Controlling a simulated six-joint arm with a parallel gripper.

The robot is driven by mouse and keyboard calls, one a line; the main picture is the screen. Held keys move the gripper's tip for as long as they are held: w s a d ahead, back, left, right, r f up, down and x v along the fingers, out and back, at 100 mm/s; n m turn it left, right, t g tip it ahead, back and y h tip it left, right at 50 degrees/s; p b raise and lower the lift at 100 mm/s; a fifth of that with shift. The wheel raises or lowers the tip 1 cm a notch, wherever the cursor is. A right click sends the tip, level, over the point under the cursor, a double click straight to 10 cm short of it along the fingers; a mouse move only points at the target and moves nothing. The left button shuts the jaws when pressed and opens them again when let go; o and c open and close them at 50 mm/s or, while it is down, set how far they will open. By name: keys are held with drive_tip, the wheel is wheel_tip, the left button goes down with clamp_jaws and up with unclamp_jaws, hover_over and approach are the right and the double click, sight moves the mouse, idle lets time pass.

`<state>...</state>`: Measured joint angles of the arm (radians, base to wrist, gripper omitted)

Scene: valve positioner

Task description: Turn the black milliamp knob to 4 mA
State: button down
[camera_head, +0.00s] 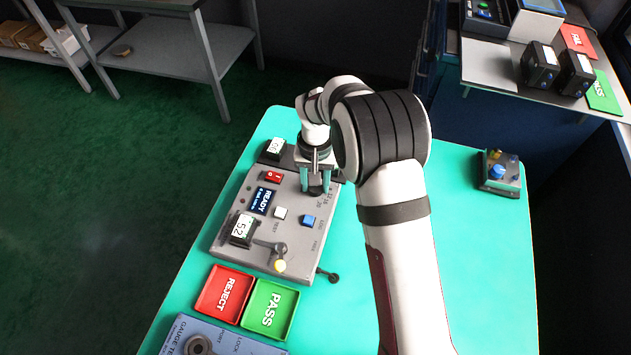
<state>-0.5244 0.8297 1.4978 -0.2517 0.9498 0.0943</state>
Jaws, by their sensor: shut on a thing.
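The black milliamp knob (316,189) is at the upper right of the grey control panel (230,252). Printed scale numbers show just below and right of it; its pointer is hidden, so its setting cannot be read. My gripper (315,181) points down over the knob, with its teal fingers on either side, shut on it. A blue READY screen (262,200) sits left of the knob.
Red REJECT (207,300) and green PASS (249,317) trays lie nearer.

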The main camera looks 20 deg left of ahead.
idle(0.4)
drive_tip(key=shift+c, duration=2.1)
unclamp_jaws()
wheel_tip(320, 180, up, 16)
drive_tip(key=shift+f, duration=0.1)
